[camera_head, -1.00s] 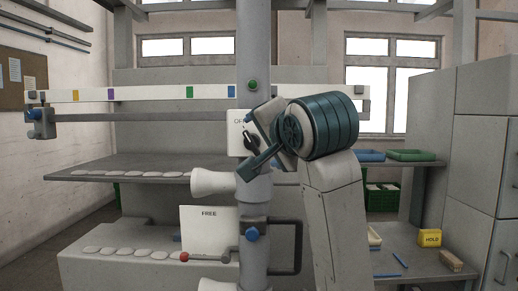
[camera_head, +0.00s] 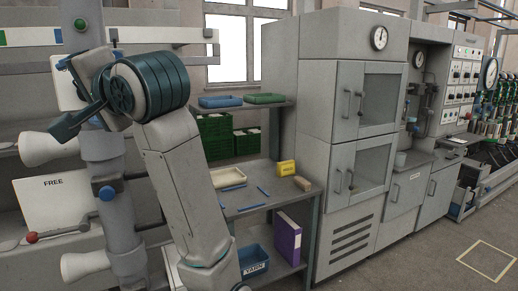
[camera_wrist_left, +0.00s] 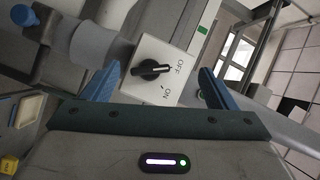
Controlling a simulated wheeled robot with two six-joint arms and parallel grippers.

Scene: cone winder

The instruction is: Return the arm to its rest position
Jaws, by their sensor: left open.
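My left gripper (camera_head: 64,94) is at the left of the head view, in front of a white switch plate (camera_head: 62,70) on the machine's grey column (camera_head: 98,150). In the left wrist view, its two blue fingers (camera_wrist_left: 158,86) are spread apart with nothing between them. The black rotary knob (camera_wrist_left: 152,69) sits beyond the fingertips, on the plate marked OFF and ON. Whether the fingers touch the plate I cannot tell. My left arm is raised and reaches up from the bottom of the head view. My right gripper is out of view.
A white FREE plate (camera_head: 60,205) and a red-knobbed lever (camera_head: 32,237) are below the gripper. A shelf bench (camera_head: 270,205) with trays, a yellow block (camera_head: 286,167) and a purple binder (camera_head: 287,238) stands right of the arm. Grey cabinets (camera_head: 350,140) stand beyond; the floor at right is open.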

